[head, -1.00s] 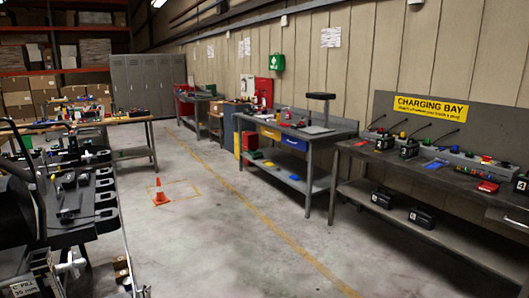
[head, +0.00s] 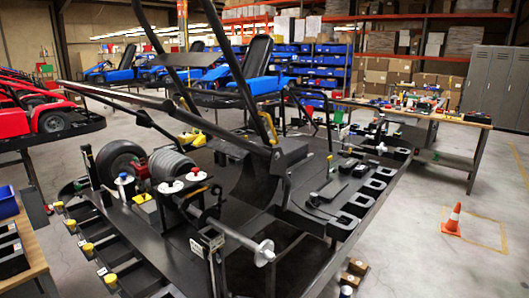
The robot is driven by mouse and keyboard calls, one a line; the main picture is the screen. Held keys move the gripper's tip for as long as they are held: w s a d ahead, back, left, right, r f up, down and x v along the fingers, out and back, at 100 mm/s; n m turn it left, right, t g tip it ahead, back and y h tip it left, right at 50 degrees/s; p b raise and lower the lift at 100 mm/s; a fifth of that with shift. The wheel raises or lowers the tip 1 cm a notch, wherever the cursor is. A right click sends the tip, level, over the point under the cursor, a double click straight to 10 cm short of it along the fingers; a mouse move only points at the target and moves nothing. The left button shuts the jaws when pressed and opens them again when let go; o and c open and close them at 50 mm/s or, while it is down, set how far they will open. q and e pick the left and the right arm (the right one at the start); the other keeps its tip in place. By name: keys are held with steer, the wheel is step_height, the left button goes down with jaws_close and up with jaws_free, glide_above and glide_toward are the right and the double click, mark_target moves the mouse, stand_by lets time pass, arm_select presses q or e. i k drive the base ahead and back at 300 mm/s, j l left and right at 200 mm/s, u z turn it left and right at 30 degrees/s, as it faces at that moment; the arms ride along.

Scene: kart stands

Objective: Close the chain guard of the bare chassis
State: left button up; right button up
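A dark bare chassis (head: 262,185) stands on a black stand in the middle of the head view. It has tall black bars and a long thin axle ending in a pale hub (head: 264,252) at the front. A small upright block (head: 207,241) sits beside the axle. I cannot pick out the chain guard with certainty or tell whether it is open or shut. Neither of my grippers is in view.
Wheels (head: 121,163) and small bottles crowd the stand's left side. Red karts (head: 52,120) are at the left, blue karts (head: 235,70) behind. A wooden workbench (head: 455,118) is at the right. Free floor lies right, with an orange cone (head: 453,220).

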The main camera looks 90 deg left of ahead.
mark_target(250, 166)
steer(key=i+j+u, duration=0.2)
steer(key=u, duration=0.3)
steer(key=i+u, duration=0.65)
steer(key=u, duration=0.3)
steer(key=i+l+u, duration=0.15)
steer(key=u, duration=0.35)
steer(key=i+l+u, duration=0.3)
steer(key=u, duration=0.15)
steer(key=i, duration=0.05)
